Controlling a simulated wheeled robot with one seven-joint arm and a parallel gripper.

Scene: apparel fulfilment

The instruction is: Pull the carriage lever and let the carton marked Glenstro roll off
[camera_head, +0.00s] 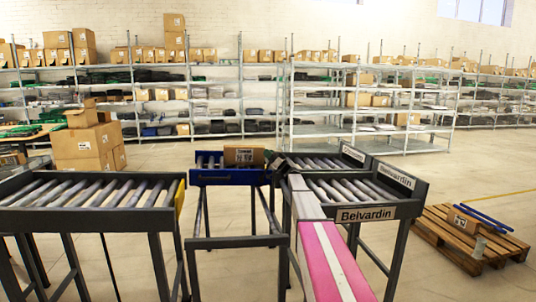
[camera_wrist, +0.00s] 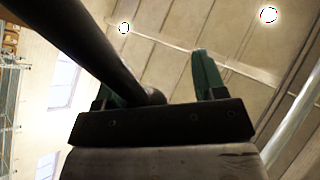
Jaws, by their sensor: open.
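A brown carton (camera_head: 243,156) with a dark label strip sits on the rollers of the blue-fronted carriage (camera_head: 229,178); its lettering is too small to read. My gripper (camera_head: 277,163) is at the carriage's right end, just right of the carton, small and dark. In the wrist view my gripper (camera_wrist: 154,75) points up toward the ceiling with its green fingers apart. A thick dark bar (camera_wrist: 88,45), possibly the carriage lever, runs from the upper left down to between the fingers. It hides much of the left finger. I cannot tell whether the fingers touch it.
A roller conveyor (camera_head: 90,193) with a yellow end stands left of the carriage. Roller lanes marked Belvardin (camera_head: 366,214) stand to the right, beside my arm. A wooden pallet (camera_head: 470,238) with a small box lies far right. Stacked cartons (camera_head: 84,143) and shelving stand behind; open floor lies between.

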